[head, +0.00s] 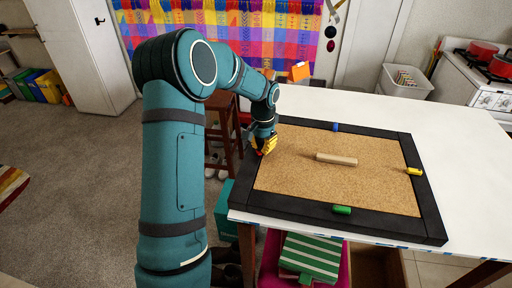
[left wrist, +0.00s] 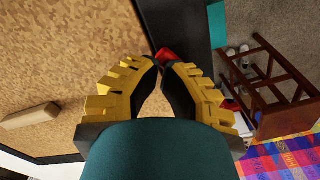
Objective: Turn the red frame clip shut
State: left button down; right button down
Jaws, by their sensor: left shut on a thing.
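A black frame (head: 300,206) around a cork board (head: 300,175) lies on the white table. The red clip (left wrist: 165,54) is at the frame's left side, at the tips of my left gripper (left wrist: 163,66). My left gripper (head: 264,146) reaches down there in the head view, its yellow fingers shut on the red clip. The fingers hide most of the clip in both views, so I cannot tell how it is turned. My right gripper is in neither view.
A blue clip (head: 335,127), a yellow clip (head: 414,171) and a green clip (head: 342,210) sit on the other frame sides. A wooden bar (head: 336,159) lies on the cork. The table (head: 370,112) is clear behind the frame. A dark wooden stool (head: 222,125) stands left of the table.

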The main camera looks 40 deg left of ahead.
aim_at(275, 149)
pick_arm(q)
jog(key=shift+w+d+p, duration=0.3)
jog(key=shift+w+p, duration=0.1)
jog(key=shift+w, duration=0.45)
jog(key=shift+w+d+p, duration=0.25)
jog(key=shift+w+p, duration=0.1)
jog(key=shift+w, duration=0.5)
dwell(1.8)
jog(key=shift+s+a+r, duration=0.1)
jog(key=shift+s+r, duration=0.1)
jog(key=shift+w+d+p, duration=0.35)
jog(key=shift+w+p, duration=0.15)
jog(key=shift+w, duration=0.35)
dwell(1.5)
jog(key=shift+s+a+r, duration=0.1)
jog(key=shift+s+r, duration=0.05)
jog(key=shift+s, duration=0.05)
jog(key=shift+w+d+p, duration=0.25)
jog(key=shift+w+p, duration=0.05)
jog(key=shift+w, duration=0.25)
dwell(1.2)
